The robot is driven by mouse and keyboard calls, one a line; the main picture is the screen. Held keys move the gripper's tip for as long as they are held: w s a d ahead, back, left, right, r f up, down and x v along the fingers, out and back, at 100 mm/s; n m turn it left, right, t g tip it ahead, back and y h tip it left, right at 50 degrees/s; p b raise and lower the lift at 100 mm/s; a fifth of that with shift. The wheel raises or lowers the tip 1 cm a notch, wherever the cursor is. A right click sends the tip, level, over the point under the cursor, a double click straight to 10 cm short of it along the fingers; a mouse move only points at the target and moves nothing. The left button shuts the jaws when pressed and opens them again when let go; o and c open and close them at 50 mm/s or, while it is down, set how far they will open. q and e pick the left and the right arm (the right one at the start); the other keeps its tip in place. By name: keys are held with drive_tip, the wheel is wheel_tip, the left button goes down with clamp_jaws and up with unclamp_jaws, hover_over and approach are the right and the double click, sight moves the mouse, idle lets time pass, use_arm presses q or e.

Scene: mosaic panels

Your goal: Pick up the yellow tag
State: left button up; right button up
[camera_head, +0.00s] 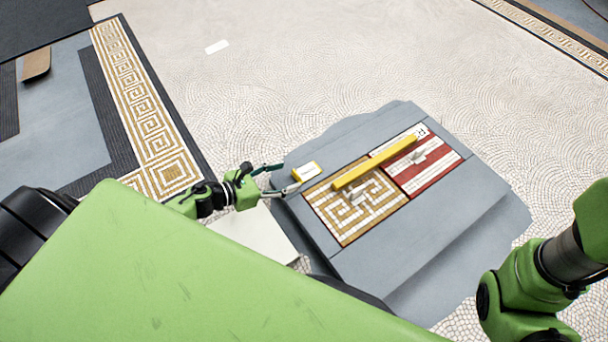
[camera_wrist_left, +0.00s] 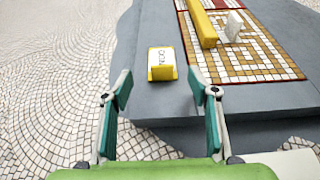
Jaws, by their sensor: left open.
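The yellow tag (camera_head: 306,172) is a small yellow block with a white face, lying near the left edge of the grey slab. In the left wrist view the tag (camera_wrist_left: 162,64) shows dark lettering on its white face and lies beyond the fingertips, between their lines. My left gripper (camera_head: 287,177) is open and empty, its fingers pointing at the tag from the left. In the left wrist view the gripper (camera_wrist_left: 161,94) has both fingers spread wider than the tag, with a gap before it. My right gripper is out of view; only part of the right arm shows.
The grey slab (camera_head: 440,235) bears a tan key-pattern mosaic panel (camera_head: 345,228) and a red-and-white striped panel (camera_head: 430,180). A long yellow bar (camera_head: 375,163) lies across both. Small white pieces stand on the panels. The slab around the tag is clear.

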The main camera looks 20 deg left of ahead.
sight(295, 174)
use_arm(q)
drive_tip(key=b+x, duration=0.2)
drive_tip(key=x, duration=0.2)
drive_tip(key=shift+s+d+f, duration=0.1)
drive_tip(key=shift+d+f, duration=0.05)
drive_tip(key=shift+w+d, duration=0.2)
drive_tip(key=shift+w, duration=0.1)
drive_tip(key=c, duration=0.8)
drive_tip(key=shift+c, duration=0.2)
